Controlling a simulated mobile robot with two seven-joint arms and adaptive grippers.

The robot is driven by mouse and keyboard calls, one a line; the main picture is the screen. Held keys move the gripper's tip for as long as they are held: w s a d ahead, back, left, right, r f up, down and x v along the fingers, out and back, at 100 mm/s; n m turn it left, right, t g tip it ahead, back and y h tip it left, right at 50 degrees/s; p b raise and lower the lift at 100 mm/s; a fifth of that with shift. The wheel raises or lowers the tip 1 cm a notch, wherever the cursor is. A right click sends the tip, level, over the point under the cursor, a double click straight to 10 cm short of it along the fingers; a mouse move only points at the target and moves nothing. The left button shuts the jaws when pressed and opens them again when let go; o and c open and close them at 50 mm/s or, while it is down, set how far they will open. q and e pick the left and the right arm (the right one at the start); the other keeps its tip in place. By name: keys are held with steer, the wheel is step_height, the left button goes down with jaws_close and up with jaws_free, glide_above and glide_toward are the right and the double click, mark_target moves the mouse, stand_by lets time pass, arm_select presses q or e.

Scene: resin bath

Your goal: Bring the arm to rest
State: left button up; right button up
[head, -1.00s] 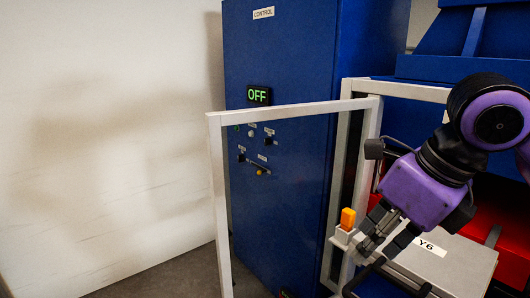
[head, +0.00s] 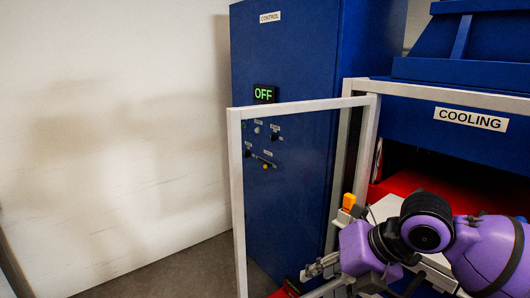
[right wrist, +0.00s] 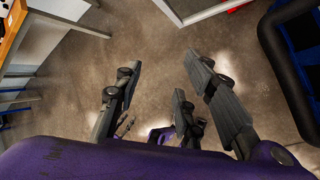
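My right arm comes in from the right in the head view, low in front of the machine. Its right gripper (head: 318,266) is near the bottom edge, beside the lower part of the white door frame and apart from the orange handle (head: 349,200). In the right wrist view the fingers of this gripper (right wrist: 160,75) are spread, with only bare floor between their tips. I see nothing held. My left gripper is not seen in the head view.
A white-framed door (head: 239,190) stands open before the blue control cabinet (head: 290,60), whose display (head: 264,94) reads OFF. The blue cooling unit (head: 420,124) is at the right, above a red surface (head: 400,184). Bare floor (head: 190,270) lies at the left.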

steer(key=s+f+m+t+p, duration=0.1)
steer(key=s+f+m+t, duration=0.15)
steer(key=f+m, duration=0.85)
steer(key=s+f+m+t, duration=0.2)
steer(key=s+f+m, duration=0.2)
steer(key=f+m, duration=0.6)
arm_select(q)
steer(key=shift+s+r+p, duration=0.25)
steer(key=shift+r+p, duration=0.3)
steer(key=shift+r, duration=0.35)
arm_select(e)
steer(key=s+d+f+m+h, duration=0.2)
steer(key=s+d+f+m, duration=0.2)
steer(key=s, duration=0.7)
steer(key=s+d+f+m+h, duration=0.3)
steer(key=s+f+m, duration=0.6)
steer(key=s+f, duration=0.2)
steer(key=shift+s+d+f, duration=0.15)
steer(key=shift+d+f, duration=0.25)
steer(key=shift+f, duration=0.15)
steer(key=shift+s+d+f+m, duration=0.1)
steer(key=shift+s+f+m, duration=0.1)
steer(key=shift+m, duration=0.1)
steer(key=shift+c, duration=0.2)
